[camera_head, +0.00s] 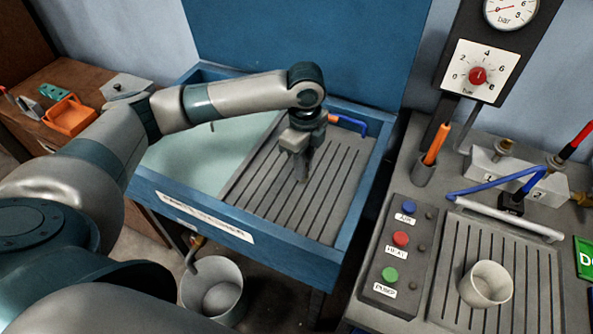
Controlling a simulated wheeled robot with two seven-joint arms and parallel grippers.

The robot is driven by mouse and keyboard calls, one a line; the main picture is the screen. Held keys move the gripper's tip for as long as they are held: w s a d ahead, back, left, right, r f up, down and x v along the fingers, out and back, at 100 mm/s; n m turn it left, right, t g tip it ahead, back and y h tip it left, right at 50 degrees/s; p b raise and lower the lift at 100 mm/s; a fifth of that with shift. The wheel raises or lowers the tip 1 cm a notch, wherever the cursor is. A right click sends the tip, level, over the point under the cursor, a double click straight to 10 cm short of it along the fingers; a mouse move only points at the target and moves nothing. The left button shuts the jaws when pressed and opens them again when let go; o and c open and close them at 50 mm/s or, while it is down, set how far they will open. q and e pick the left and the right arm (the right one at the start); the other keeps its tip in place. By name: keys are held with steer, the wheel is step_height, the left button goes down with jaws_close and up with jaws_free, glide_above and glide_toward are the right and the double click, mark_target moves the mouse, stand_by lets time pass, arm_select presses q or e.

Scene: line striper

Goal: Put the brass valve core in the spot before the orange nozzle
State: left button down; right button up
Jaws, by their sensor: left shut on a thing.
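My left gripper (302,175) points down over the grey slatted rack (265,195) in the right part of a blue basin (342,262). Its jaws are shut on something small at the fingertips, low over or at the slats. The thing is too small and dark to make out, and I cannot confirm that it is the brass valve core. An orange tip (333,118) on a blue bent pipe (352,122) sits at the basin's back right, behind and right of the gripper; it looks like the orange nozzle. My right gripper is not in view.
A control box (398,258) with coloured buttons and a second slatted plate (540,275) with a white cup (486,284) stand at right. A manifold (515,177) is behind them. A bucket (212,288) is below the basin. The rack's front slats look clear.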

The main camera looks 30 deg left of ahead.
arm_select(q)
steer(key=shift+w+a+f, duration=0.1)
steer(key=shift+a+f, duration=0.2)
steer(key=shift+a, duration=0.2)
steer(key=shift+a+f, duration=0.3)
steer(key=shift+a, duration=0.2)
steer(key=shift+f+p, duration=0.3)
step_height(320, 180, down, 3)
steer(key=shift+r+p, duration=0.1)
steer(key=shift+p, duration=0.45)
steer(key=shift+f, duration=0.35)
steer(key=c, duration=1.7)
jaws_free()
steer(key=shift+f, duration=0.1)
steer(key=shift+o, duration=0.2)
